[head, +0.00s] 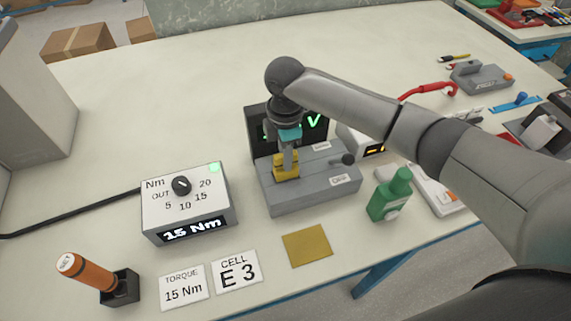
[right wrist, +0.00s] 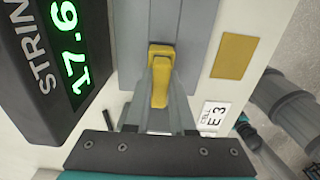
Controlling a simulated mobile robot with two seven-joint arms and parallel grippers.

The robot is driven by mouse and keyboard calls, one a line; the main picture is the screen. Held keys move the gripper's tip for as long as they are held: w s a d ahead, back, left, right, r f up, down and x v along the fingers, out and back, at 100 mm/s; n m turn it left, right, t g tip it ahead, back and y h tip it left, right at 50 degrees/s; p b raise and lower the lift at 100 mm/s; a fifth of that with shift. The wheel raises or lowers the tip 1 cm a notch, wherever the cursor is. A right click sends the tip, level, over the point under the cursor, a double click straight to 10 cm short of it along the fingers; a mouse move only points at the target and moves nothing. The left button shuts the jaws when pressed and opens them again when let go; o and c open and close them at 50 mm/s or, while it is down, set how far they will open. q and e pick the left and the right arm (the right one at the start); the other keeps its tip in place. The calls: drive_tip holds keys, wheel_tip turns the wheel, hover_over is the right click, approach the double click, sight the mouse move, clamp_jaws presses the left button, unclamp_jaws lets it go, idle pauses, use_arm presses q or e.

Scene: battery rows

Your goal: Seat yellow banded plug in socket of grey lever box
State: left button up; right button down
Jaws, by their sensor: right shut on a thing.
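The grey lever box (head: 312,190) stands in the middle of the table, with a dark round-knobbed lever (head: 348,159) at its right end. My right gripper (head: 287,166) points down over the box's left part and is shut on the yellow plug (head: 284,173). The plug also shows between the fingers in the right wrist view (right wrist: 160,93), against the grey top of the box (right wrist: 187,20). The socket is hidden by plug and fingers, so I cannot tell how deep the plug sits. My left gripper is not in view.
A dark display (head: 261,118) with a green tick stands right behind the box; it shows 17.6 or similar in the right wrist view (right wrist: 70,45). A torque unit (head: 187,210) stands left, a green bottle (head: 390,195) right. A yellow pad (head: 307,245) lies in front.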

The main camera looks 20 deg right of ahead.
drive_tip(key=shift+f, duration=1.5)
drive_tip(key=c, duration=0.8)
unclamp_jaws()
drive_tip(key=shift+f, duration=0.15)
drive_tip(key=shift+o, duration=0.2)
wheel_tip(320, 180, up, 12)
drive_tip(key=shift+r+p, duration=0.2)
drive_tip(key=shift+p, duration=0.65)
